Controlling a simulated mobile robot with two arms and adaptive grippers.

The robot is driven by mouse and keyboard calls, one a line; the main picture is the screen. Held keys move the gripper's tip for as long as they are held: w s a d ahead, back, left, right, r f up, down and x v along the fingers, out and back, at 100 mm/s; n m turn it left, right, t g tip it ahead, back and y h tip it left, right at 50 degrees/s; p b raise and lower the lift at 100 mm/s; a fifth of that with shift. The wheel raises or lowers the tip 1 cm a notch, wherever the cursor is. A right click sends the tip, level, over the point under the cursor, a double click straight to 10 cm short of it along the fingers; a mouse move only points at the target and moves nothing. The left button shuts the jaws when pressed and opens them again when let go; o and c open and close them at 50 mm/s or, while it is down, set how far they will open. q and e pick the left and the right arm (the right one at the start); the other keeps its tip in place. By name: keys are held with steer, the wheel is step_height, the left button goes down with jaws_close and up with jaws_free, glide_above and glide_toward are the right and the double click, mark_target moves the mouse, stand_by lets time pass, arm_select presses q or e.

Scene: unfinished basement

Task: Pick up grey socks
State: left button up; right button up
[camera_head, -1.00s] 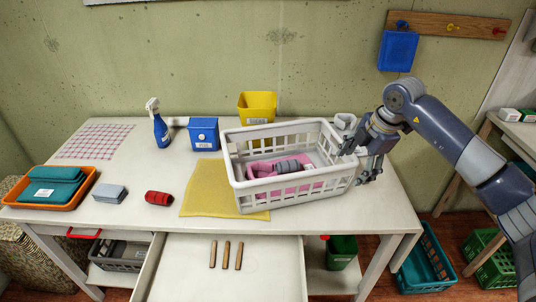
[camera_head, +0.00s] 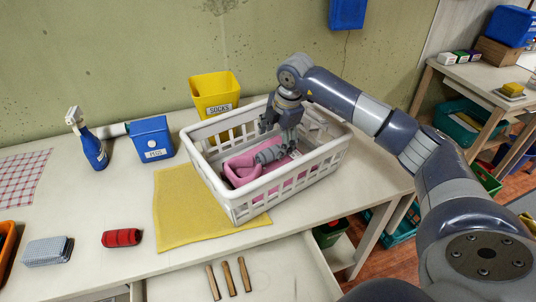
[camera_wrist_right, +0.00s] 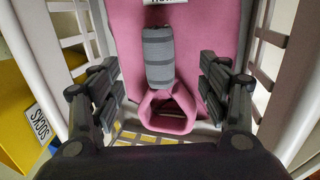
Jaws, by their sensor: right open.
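My right gripper (camera_head: 279,135) is inside the basket's opening, above the socks. In the right wrist view the grey socks (camera_wrist_right: 159,57) lie between the two spread fingers of the gripper (camera_wrist_right: 160,88), a little beyond the fingertips. The gripper is open and holds nothing. My left gripper is not in view.
A yellow bin labelled SOCKS (camera_head: 214,92) stands behind the basket, beside its left rear. A blue box (camera_head: 152,139), spray bottle (camera_head: 90,142), red roll (camera_head: 121,238) and yellow cloth (camera_head: 180,215) are on the table. The basket walls surround the gripper closely.

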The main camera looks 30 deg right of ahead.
mark_target(273, 150)
steer(key=shift+w+f, duration=0.1)
steer(key=shift+f, duration=0.3)
steer(key=p+x, duration=0.1)
steer(key=x, duration=0.4)
steer(key=shift+d+f+p, duration=0.1)
steer(key=shift+f+p, duration=0.15)
steer(key=shift+p, duration=0.05)
steer(key=shift+c, duration=0.8)
steer(key=c, duration=0.9)
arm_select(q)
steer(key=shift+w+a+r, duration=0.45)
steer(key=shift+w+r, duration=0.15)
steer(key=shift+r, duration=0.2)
arm_select(e)
steer(key=shift+c, duration=0.5)
